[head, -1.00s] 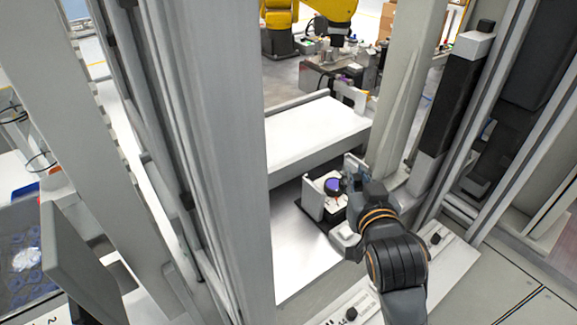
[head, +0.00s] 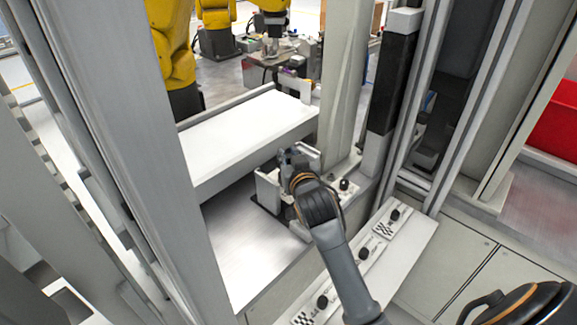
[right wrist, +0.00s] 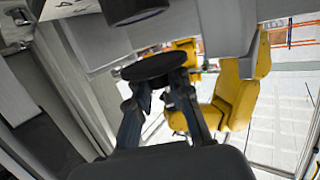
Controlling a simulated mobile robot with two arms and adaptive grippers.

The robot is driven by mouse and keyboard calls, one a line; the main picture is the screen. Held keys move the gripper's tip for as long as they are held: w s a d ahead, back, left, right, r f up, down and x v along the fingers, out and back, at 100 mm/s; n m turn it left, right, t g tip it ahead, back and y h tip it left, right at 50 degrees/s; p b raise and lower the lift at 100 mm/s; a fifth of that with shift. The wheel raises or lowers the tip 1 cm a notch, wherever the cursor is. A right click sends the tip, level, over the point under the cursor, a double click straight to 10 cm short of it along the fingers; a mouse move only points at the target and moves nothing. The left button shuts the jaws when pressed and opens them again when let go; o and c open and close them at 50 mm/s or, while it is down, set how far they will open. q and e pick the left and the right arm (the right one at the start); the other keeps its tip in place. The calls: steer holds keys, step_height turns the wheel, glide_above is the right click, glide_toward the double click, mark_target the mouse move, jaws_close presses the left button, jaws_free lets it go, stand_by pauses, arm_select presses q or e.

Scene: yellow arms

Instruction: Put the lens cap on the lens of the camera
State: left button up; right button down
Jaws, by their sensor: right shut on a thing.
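My right gripper (head: 288,157) is at the white holder (head: 268,188) on the metal floor of the machine. In the right wrist view its two fingers (right wrist: 165,95) are shut on a flat black disc, the lens cap (right wrist: 153,66). A dark round part (right wrist: 130,8) shows just above the cap in that view; I cannot tell if it is the camera's lens. In the head view my gripper and wrist hide the cap, the camera and its lens. Whether cap and lens touch cannot be told. My left gripper is not in view.
A white raised shelf (head: 248,130) lies behind the holder. Grey posts (head: 345,75) stand close on both sides. A pale ledge with black knobs (head: 364,253) runs along the front right. Yellow robot arms (head: 173,45) and a cluttered bench (head: 275,60) are farther back.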

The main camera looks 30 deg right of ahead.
steer(key=f, duration=0.3)
steer(key=shift+w+f, duration=0.1)
steer(key=shift+w, duration=0.1)
steer(key=shift+f, duration=0.2)
steer(key=shift+f, duration=0.2)
steer(key=c, duration=1.5)
jaws_free()
steer(key=shift+r, duration=0.15)
steer(key=v, duration=1.2)
steer(key=shift+r+b, duration=0.15)
steer(key=shift+b, duration=0.2)
